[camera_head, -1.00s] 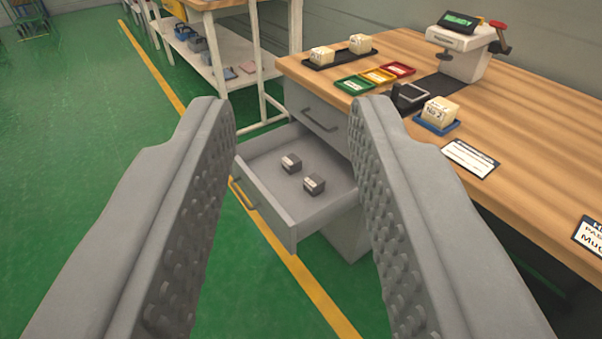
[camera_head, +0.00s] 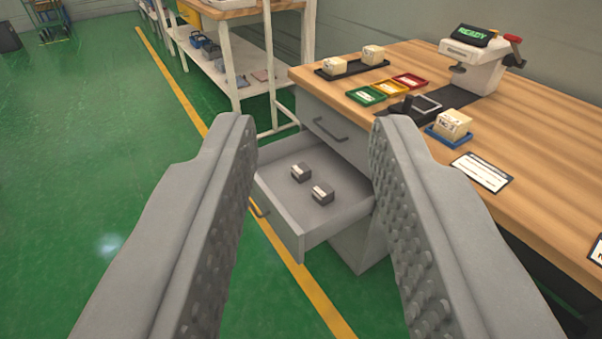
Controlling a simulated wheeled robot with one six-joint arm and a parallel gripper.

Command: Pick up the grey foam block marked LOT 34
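Two small grey blocks with pale labels lie apart in an open grey drawer (camera_head: 290,219). One grey block (camera_head: 301,173) is farther back to the left, and the other grey block (camera_head: 322,194) is nearer to the right. Their labels are too small to read, so I cannot tell which is LOT 34. My gripper (camera_head: 312,130) is open and empty, its two ridged grey fingers wide apart in the foreground. In the picture the drawer and both blocks show between the fingers, well beyond them. The right finger covers part of the drawer's right side.
The drawer hangs under a wooden bench (camera_head: 420,75). On the bench are a black tray (camera_head: 352,67) with two cream blocks, green, yellow and red trays, a blue tray (camera_head: 447,137) with a cream block, and a white device (camera_head: 474,62). A white shelf (camera_head: 235,80) stands behind.

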